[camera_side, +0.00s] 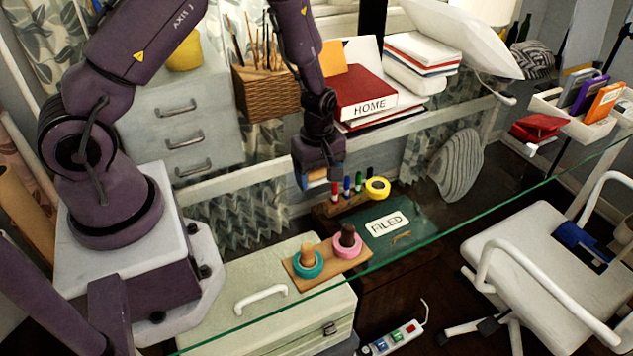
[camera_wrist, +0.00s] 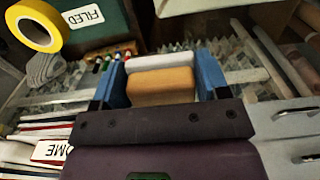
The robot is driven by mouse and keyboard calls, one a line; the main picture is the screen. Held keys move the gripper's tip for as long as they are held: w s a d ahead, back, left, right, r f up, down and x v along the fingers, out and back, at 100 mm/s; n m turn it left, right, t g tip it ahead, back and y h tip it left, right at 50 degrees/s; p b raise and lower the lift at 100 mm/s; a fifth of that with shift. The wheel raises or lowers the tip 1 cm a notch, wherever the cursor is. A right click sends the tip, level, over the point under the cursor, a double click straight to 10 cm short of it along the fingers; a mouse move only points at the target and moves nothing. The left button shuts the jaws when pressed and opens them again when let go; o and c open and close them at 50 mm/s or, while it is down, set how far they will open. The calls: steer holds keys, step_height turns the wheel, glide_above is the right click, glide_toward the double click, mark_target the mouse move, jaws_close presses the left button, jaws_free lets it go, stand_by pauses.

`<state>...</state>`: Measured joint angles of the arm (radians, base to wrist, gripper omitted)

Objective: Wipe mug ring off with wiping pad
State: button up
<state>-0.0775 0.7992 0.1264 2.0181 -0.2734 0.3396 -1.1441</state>
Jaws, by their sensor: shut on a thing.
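My gripper (camera_side: 318,184) points down above the glass desk, left of the row of markers. It is shut on the wiping pad, a tan block with a white layer, which sits between the blue fingers in the wrist view (camera_wrist: 160,86). The pad is mostly hidden by the fingers in the side view. I cannot tell whether the pad touches the glass. A small tan curved mark (camera_side: 400,237) lies below the FILED label in the side view; I cannot tell whether it is the mug ring.
Markers in a holder (camera_side: 347,199) and a yellow tape roll (camera_side: 377,188) stand right of my gripper. A wooden board (camera_side: 327,263) with two tape rolls lies nearer. A red HOME book (camera_side: 365,95) and a pencil basket (camera_side: 262,92) stand behind. Glass toward the right is clear.

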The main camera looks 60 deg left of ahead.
steer(key=shift+r, duration=2.15)
steer(key=shift+a, duration=0.1)
steer(key=s+a+n, duration=0.2)
steer(key=a, duration=0.4)
steer(key=m, duration=0.1)
glide_above(275, 172)
steer(key=shift+a+f+m, duration=0.1)
steer(key=shift+f+m, duration=0.15)
steer(key=shift+m, duration=0.15)
steer(key=shift+f, duration=3.6)
steer(key=shift+f, duration=0.15)
